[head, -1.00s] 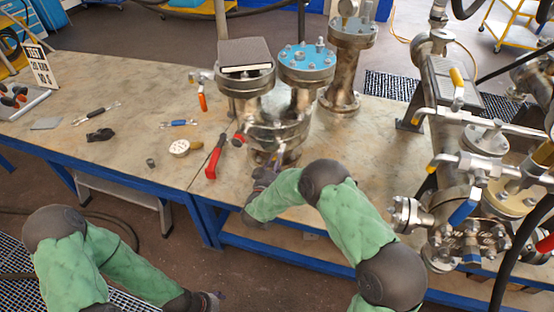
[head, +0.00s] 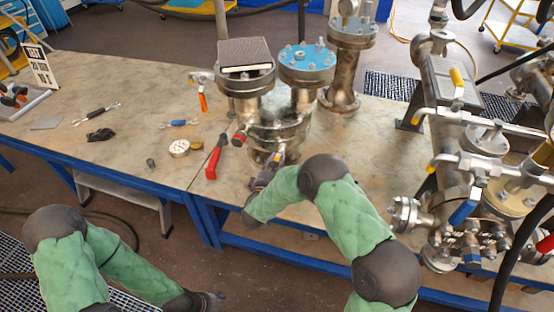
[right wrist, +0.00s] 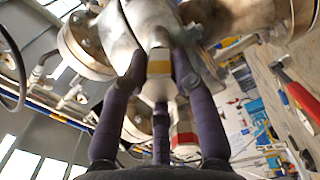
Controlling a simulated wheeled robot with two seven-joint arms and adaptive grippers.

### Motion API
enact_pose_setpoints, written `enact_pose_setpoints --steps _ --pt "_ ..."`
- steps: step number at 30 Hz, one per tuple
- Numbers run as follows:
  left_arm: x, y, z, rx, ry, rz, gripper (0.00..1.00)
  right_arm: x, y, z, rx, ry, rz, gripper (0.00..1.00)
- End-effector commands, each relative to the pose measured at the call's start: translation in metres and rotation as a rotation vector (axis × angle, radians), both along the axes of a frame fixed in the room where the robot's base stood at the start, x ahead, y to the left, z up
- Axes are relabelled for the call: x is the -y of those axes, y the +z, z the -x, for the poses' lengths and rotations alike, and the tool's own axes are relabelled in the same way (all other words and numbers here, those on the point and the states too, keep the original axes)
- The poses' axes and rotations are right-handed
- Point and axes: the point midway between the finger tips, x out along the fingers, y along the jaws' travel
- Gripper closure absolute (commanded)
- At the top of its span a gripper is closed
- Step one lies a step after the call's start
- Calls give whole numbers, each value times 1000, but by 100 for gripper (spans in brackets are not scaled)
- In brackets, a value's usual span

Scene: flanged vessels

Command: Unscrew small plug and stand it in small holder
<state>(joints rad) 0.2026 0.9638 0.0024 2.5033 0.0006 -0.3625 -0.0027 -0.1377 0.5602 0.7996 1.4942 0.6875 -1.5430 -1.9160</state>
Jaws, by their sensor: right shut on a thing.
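The flanged metal vessel (head: 290,128) stands on the table in front of my right arm. My right gripper (head: 277,160) is at its lower front side. In the right wrist view, my right gripper (right wrist: 159,62) is shut on the small plug (right wrist: 158,66), a pale fitting with a yellow band, against the vessel's body. Whether its thread is still engaged is hidden. A small dark cylinder (head: 151,162) on the table may be the small holder. My left gripper (head: 212,302) hangs low at the bottom, away from the table; its fingers are too unclear to judge.
A red-handled tool (head: 213,163) and a round white-faced gauge (head: 179,148) lie left of the vessel. A second fitting with a red band (right wrist: 184,138) shows beside my fingers. Valves and pipes (head: 470,165) crowd the right.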

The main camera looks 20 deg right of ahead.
Motion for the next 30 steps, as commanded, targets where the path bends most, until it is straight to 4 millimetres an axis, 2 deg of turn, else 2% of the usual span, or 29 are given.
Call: enact_pose_setpoints --steps 6,14,15,17,30 --pt "0 0 0 0 0 0 32 -1 -1 0 -156 1 228 100" --pt "0 0 0 0 0 0 32 -1 -1 0 -193 1 282 100" --pt "0 0 0 0 0 0 32 -1 -1 0 -193 1 282 63" --pt "0 0 0 0 0 0 32 -1 -1 0 -192 1 282 46" --pt "0 0 0 0 0 0 32 -4 -1 5 -193 2 281 44"
